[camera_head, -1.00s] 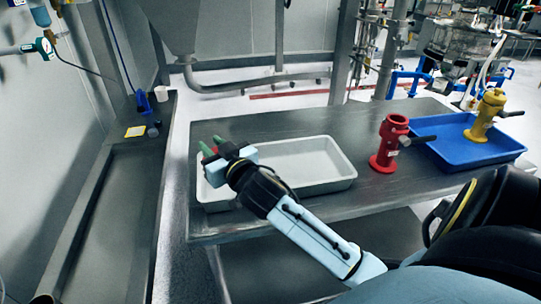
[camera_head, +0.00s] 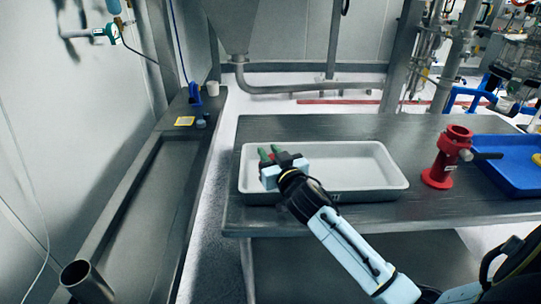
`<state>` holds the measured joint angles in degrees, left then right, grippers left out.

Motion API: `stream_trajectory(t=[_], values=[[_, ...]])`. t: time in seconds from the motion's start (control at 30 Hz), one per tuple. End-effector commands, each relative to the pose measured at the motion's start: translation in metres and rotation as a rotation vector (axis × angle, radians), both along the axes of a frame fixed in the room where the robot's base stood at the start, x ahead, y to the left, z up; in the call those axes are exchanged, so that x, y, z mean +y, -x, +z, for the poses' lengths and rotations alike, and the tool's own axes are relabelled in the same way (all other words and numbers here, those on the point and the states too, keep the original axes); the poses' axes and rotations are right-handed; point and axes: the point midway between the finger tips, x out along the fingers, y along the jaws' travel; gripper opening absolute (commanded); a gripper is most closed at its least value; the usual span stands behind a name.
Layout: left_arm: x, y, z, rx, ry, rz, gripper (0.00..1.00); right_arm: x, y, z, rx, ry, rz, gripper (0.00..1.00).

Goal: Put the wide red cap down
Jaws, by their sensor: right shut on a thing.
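My right gripper (camera_head: 269,153) has green fingertips and is over the left part of the white tray (camera_head: 390,184) on the table. A small bit of red, the wide red cap (camera_head: 272,156), shows between its fingers. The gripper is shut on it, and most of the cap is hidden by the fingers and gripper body. I cannot tell whether the cap touches the tray floor. My left gripper is not in view.
A red valve fitting (camera_head: 446,160) stands on the dark table (camera_head: 300,128), right of the white tray. A steel counter (camera_head: 165,190) with a blue clamp (camera_head: 195,94) runs along the left. The white tray's right part is empty.

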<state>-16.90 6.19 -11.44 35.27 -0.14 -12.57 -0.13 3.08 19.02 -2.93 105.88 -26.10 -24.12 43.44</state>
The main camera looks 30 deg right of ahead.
Motion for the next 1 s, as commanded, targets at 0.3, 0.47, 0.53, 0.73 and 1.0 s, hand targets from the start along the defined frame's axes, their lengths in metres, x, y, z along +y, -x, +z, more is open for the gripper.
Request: stream_trajectory(t=[0.3, 0.47, 0.53, 0.73, 1.0], values=[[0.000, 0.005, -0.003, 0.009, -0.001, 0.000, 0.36, 0.000, 0.000, -0.002, -0.002, 0.000, -0.001, 0.03], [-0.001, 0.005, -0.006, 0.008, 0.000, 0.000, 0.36, 0.000, 0.000, -0.007, -0.002, 0.001, -0.001, 0.03], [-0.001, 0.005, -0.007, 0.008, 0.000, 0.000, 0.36, 0.000, 0.000, -0.009, -0.002, 0.001, -0.001, 0.03], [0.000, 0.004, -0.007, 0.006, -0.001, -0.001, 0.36, 0.000, 0.000, -0.012, 0.002, 0.001, 0.000, 0.31], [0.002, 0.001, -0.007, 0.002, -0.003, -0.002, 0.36, 0.000, 0.001, -0.015, 0.008, 0.000, 0.000, 0.46]])
